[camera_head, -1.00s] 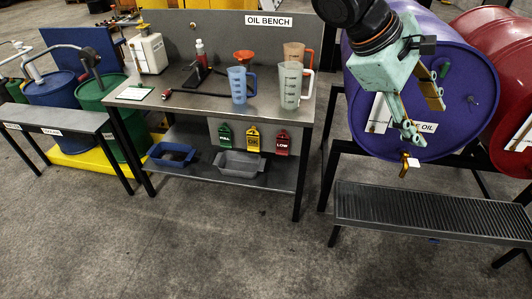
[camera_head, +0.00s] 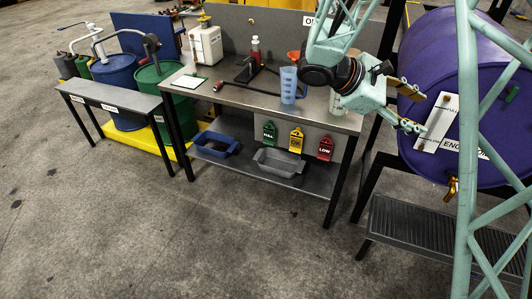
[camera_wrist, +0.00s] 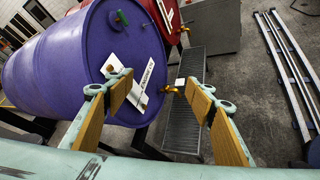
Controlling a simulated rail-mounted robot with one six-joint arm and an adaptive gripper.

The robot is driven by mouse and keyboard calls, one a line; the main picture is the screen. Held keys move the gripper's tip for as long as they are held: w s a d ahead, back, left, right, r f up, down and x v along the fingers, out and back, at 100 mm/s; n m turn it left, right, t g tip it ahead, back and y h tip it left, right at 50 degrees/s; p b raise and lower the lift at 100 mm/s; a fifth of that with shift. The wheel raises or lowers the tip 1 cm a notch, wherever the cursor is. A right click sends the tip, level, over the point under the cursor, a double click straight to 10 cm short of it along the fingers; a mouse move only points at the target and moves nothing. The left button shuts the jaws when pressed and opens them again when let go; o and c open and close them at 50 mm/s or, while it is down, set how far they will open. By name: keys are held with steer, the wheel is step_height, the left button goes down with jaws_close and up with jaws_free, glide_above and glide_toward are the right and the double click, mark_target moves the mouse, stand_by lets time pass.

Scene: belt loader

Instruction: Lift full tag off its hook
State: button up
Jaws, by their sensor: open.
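The green full tag (camera_head: 269,132) hangs on the front panel below the bench top, left of the yellow tag (camera_head: 296,139) and the red LOW tag (camera_head: 325,148). Its hook is too small to make out. My gripper (camera_head: 412,107) is open and empty, up and to the right of the tags, in front of the purple drum. In the wrist view my gripper (camera_wrist: 161,97) shows its two fingers spread wide with nothing between the pads. The wrist view shows the drum and not the tags.
A blue jug (camera_head: 289,84) stands on the bench top. A blue tray (camera_head: 216,144) and a grey tray (camera_head: 278,162) sit on the lower shelf. The floor in front is clear.

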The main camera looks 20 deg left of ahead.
steer(key=w+a+f+n+t, duration=0.25)
steer(key=w+a+f, duration=0.2)
steer(key=a, duration=0.25)
steer(key=w+a+f+n+t, duration=0.2)
steer(key=w+a+f+n, duration=0.1)
steer(key=w+a, duration=0.25)
steer(key=n+t+y+p, duration=0.2)
steer(key=n+t+y, duration=0.6)
steer(key=n+y, duration=0.45)
glide_toward(269, 133)
steer(key=shift+n+h, duration=0.55)
steer(key=shift+n, duration=0.15)
steer(key=s, duration=0.3)
steer(key=s+a, duration=0.1)
steer(key=s, duration=0.1)
steer(key=shift+s, duration=0.1)
steer(key=shift+w+d+b, duration=0.2)
steer(key=shift+w+b, duration=0.85)
steer(key=shift+w, duration=5.9)
steer(key=c, duration=1)
steer(key=shift+o, duration=0.2)
